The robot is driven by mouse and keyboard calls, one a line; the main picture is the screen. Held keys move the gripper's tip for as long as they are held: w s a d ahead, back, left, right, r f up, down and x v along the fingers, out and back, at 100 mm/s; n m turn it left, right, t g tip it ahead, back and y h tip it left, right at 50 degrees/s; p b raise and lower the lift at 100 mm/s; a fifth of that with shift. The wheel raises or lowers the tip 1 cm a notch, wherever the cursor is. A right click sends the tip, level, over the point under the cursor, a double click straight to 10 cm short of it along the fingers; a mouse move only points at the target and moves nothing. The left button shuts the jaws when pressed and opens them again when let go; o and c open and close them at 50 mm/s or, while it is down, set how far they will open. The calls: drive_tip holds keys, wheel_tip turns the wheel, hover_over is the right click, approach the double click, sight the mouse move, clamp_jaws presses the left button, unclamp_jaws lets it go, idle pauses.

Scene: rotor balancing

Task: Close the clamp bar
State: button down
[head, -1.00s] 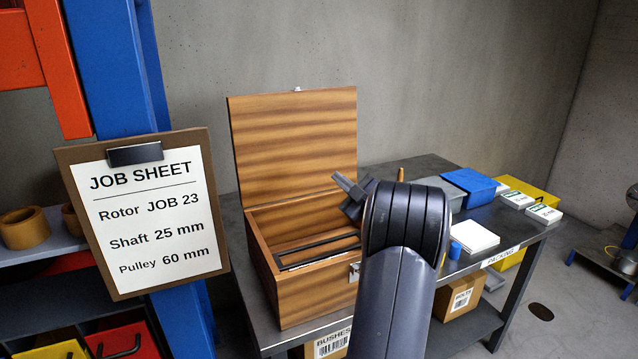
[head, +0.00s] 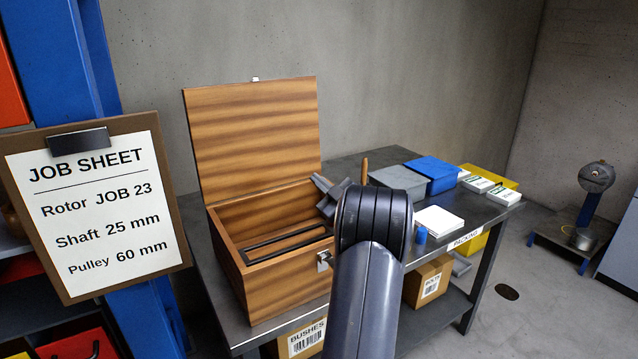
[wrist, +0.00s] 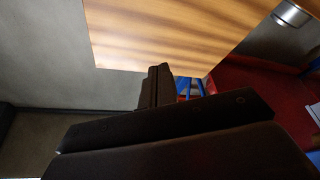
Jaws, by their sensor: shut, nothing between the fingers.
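My gripper (head: 326,194) is shut and empty, just above the right side of the open wooden box (head: 285,285). My own arm hides part of it. In the wrist view the closed fingers (wrist: 158,82) point towards a wooden panel (wrist: 170,30), which looks like the box lid. No clamp bar can be made out for certain in either view. A black slotted frame (head: 285,243) lies inside the box; I cannot tell what it is.
The box lid (head: 255,135) stands open. A job sheet board (head: 95,205) is at the left. The bench (head: 480,212) holds a blue bin (head: 432,172), white pads (head: 440,220) and small boxes. Clear floor (head: 530,260) lies to the right.

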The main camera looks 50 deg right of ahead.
wheel_tip(320, 180, up, 10)
drive_tip(key=shift+b, duration=0.3)
drive_tip(key=shift+f, duration=0.1)
idle(0.3)
wheel_tip(320, 180, down, 9)
drive_tip(key=p, duration=0.1)
drive_tip(key=shift+a+n, duration=0.3)
drive_tip(key=shift+w, duration=0.1)
